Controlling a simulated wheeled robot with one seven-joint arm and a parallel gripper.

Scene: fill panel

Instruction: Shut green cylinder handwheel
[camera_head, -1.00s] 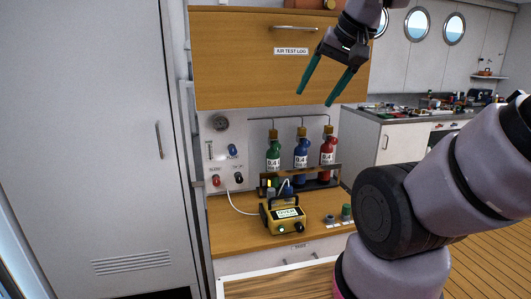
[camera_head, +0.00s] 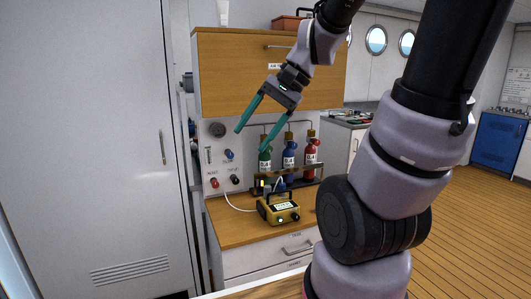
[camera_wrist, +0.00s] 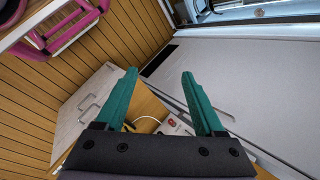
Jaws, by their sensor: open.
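The green cylinder (camera_head: 265,161) stands leftmost of three cylinders in a rack on the wooden counter. Its handwheel at the top is hidden behind or beside my fingers in the head view and cannot be made out. My gripper (camera_head: 250,139) has two long green fingers spread apart, with nothing between them. It hangs in front of the fill panel, above and left of the green cylinder. In the wrist view my gripper (camera_wrist: 159,78) is also open and empty, pointing towards the grey door, and no cylinder shows there.
A blue cylinder (camera_head: 289,156) and a red cylinder (camera_head: 311,151) stand to the right. A yellow device (camera_head: 278,209) with a white hose sits on the counter (camera_head: 232,229) in front. A wooden cabinet (camera_head: 232,66) hangs above; a tall grey door (camera_head: 85,140) is at left.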

